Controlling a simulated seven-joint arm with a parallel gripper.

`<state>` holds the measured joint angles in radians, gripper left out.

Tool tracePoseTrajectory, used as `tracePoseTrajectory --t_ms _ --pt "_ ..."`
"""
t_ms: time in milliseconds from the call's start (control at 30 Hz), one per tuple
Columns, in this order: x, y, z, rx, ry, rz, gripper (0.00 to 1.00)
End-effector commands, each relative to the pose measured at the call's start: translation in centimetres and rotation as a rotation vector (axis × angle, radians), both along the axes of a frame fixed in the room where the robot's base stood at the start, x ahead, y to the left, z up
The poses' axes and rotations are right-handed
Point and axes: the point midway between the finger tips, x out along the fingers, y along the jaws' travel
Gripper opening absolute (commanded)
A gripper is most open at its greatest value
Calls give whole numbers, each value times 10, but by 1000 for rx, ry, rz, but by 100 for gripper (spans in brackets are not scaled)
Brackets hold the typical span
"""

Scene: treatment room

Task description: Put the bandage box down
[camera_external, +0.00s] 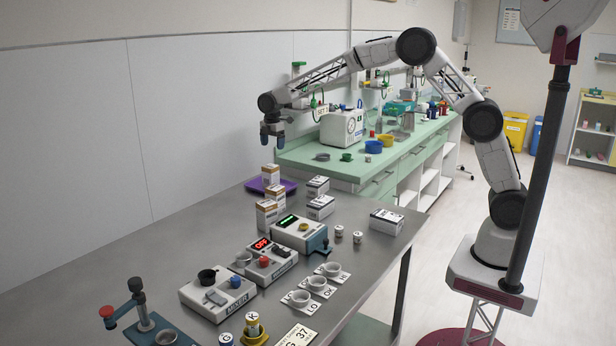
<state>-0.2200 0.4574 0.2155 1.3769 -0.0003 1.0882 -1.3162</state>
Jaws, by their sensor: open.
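My gripper (272,143) is open and empty, pointing down. In the picture it hangs above a stack of white boxes with orange-brown bands at the far end of the steel table (180,262). The stack's top box (270,175) is clear of the fingers. A middle box (275,194) and a front box (267,214) are below and in front of it. White boxes with dark markings stand to the right: one at the back (318,186), one nearer (320,207), and one alone (386,221). The labels are too small to tell which is the bandage box.
A purple tray (256,186) lies behind the stack. A device with a green display (300,235), a red-display unit (271,264), a mixer (217,294) and small cups (316,284) stand nearer. Bare steel lies between the lone box and the cups. A green counter (300,157) stands beyond.

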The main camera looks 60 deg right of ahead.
Motion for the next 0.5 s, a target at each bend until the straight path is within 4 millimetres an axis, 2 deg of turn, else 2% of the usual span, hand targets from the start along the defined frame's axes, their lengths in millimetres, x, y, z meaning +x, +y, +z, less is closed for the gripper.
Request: tracePoseTrajectory --t_ms 167,500 --pt "-25 -17 27 3 -13 -72 87" --pt "-100 -59 84 14 -43 -276 87"
